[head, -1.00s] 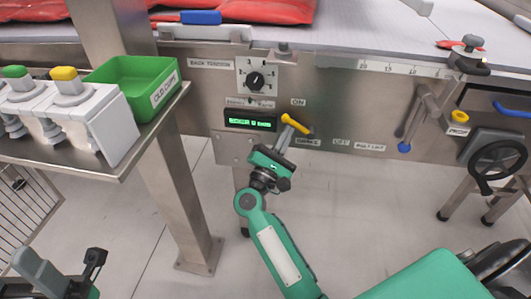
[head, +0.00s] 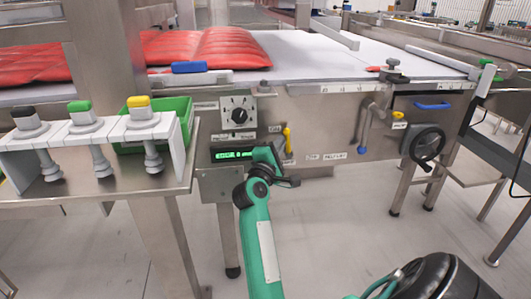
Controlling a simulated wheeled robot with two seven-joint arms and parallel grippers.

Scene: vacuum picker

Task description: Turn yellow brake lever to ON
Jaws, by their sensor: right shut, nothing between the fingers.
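The yellow brake lever (head: 288,139) is on the steel front panel of the machine, right of the dial and the ON label (head: 275,128). Its handle looks nearly upright in the head view. My right gripper (head: 277,150) is shut and empty, just left of and below the lever. I cannot tell whether it touches the lever; the green gripper body partly hides the fingertips and the lever's base. My left gripper is not in view.
A black dial (head: 239,115) and a lit green display (head: 232,154) are left of the lever. A blue-tipped crank (head: 364,130) and a black handwheel (head: 427,146) are to the right. A shelf with suction cups and a green bin (head: 182,108) stands at left.

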